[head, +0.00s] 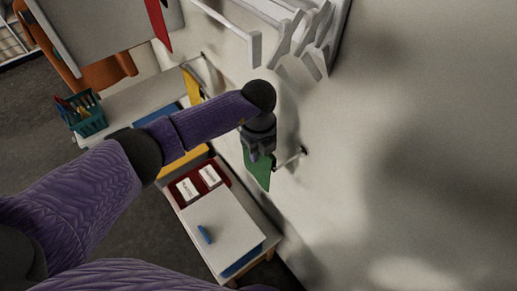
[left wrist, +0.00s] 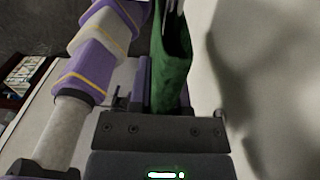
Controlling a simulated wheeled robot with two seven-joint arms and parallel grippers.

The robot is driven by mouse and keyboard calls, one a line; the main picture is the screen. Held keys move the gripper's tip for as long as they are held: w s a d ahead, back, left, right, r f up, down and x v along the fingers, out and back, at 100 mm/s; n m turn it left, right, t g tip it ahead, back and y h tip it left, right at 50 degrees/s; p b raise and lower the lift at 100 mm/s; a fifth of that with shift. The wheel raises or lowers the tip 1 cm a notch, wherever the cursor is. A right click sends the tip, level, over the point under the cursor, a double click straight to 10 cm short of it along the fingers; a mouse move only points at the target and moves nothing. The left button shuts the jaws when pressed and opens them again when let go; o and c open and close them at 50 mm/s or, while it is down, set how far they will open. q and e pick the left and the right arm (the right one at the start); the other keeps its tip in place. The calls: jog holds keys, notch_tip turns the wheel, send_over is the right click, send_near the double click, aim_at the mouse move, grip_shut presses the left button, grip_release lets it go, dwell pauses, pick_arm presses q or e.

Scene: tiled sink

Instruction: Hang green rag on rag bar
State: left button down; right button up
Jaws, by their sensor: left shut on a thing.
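The green rag (head: 257,172) hangs down from my left gripper (head: 262,157) beside the wall. In the left wrist view the rag (left wrist: 173,65) rises between the fingers of the gripper (left wrist: 168,105), which is shut on it. A thin bar (head: 289,160) sticks out from the wall just right of the rag. The gripper and rag hide its near end, so I cannot tell whether the rag touches it or lies over it. My right gripper is not in view.
A yellow rag (head: 193,87) hangs near another wall bar, and a red rag (head: 158,25) hangs farther up. Below stands a table (head: 215,225) with a red tray (head: 187,180). A teal basket (head: 90,122) stands left. The wall at right is bare.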

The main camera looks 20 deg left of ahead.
pick_arm(q)
notch_tip(320, 180, down, 3)
jog(key=shift+r+b, duration=0.2)
jog(key=shift+b, duration=0.7)
jog(key=shift+c, duration=2.4)
grip_release()
jog(key=shift+r, duration=0.15)
